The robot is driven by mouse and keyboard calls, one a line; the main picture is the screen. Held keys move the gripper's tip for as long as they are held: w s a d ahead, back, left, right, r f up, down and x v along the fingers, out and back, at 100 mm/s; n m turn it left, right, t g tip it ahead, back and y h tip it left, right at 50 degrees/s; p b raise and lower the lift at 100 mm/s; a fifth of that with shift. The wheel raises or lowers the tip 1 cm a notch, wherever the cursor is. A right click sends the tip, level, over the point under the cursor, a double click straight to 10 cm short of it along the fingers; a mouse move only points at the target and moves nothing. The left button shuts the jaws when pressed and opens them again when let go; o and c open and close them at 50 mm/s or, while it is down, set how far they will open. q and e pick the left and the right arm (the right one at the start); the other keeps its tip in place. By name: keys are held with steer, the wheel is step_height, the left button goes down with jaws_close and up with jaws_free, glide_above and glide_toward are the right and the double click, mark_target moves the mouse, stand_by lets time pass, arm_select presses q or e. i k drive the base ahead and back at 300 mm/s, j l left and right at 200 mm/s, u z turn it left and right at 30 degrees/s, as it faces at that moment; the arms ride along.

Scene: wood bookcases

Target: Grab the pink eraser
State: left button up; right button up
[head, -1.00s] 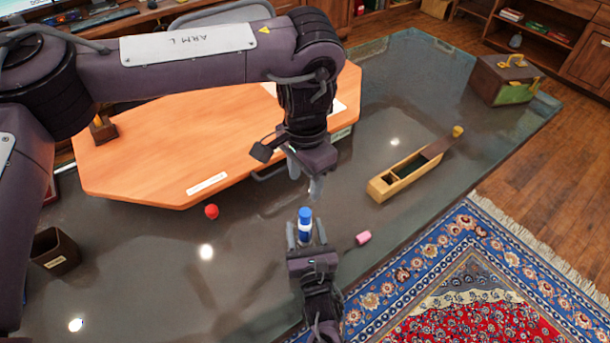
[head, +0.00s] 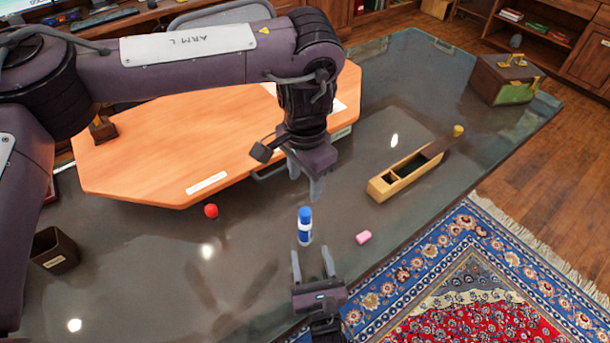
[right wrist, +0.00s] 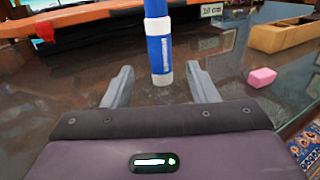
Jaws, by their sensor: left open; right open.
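The pink eraser (head: 363,237) lies on the dark glossy table near its front edge. In the right wrist view the eraser (right wrist: 262,77) is at the right, outside the fingers. My right gripper (head: 312,252) is open and empty, to the left of the eraser and a little nearer the camera. A blue and white glue stick (head: 305,226) stands upright just beyond its fingertips; it also shows in the right wrist view (right wrist: 160,50). My left gripper (head: 308,188) is open and empty above the table, beyond the glue stick.
A wooden box with a sliding lid (head: 400,175) lies right of centre. A dark cup (head: 55,250) stands at the left. The table between the eraser and the wooden box is clear.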

mark_target(365, 235)
steer(key=k+l, duration=0.15)
steer(key=k, duration=0.35)
steer(key=k+l, duration=0.1)
steer(key=k, duration=0.4)
